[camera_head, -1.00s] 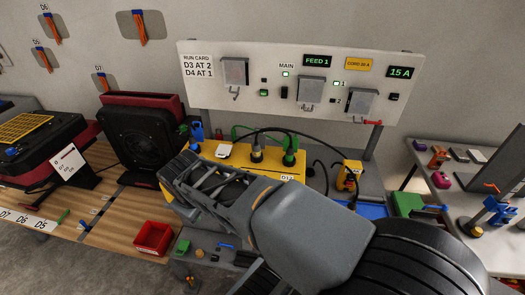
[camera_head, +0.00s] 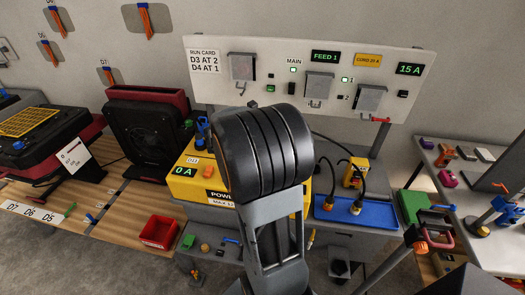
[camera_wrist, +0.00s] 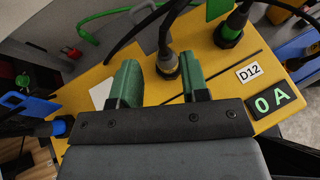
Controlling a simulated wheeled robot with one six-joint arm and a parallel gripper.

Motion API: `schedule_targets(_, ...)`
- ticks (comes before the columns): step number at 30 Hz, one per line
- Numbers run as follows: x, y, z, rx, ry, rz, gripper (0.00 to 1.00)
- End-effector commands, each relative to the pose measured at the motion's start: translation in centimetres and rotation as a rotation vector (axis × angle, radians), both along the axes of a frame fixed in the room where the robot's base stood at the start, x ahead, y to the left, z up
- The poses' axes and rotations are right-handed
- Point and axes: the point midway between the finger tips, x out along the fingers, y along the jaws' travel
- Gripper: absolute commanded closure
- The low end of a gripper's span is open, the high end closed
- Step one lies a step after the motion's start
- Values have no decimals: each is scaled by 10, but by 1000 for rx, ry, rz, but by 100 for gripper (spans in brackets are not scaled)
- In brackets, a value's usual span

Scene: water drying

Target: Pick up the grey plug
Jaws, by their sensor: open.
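In the wrist view the grey plug (camera_wrist: 168,65) stands in the top of the yellow power box (camera_wrist: 110,72), with a dark cord rising from it. My gripper (camera_wrist: 160,62) is open, its two green fingers on either side of the plug in the picture. The plug appears slightly beyond the fingertips; I cannot tell whether they touch it. In the head view my arm hides the plug and my gripper, while the left part of the power box (camera_head: 185,187) shows, reading 0 A.
A green plug (camera_wrist: 232,30) stands beside the grey one, near the D12 label (camera_wrist: 249,72). A blue connector (camera_wrist: 35,128) is at the left. A blue tray (camera_head: 375,214) with two corded plugs lies right of my arm. The switch panel (camera_head: 300,70) stands behind.

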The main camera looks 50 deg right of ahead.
Motion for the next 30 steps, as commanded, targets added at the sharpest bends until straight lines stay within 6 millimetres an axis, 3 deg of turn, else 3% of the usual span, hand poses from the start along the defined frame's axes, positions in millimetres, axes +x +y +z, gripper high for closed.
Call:
schedule_targets(21, 8, -61, -38, 1, -2, -2, 58)
schedule_targets(30, 9, -67, -41, 1, -3, -1, 58)
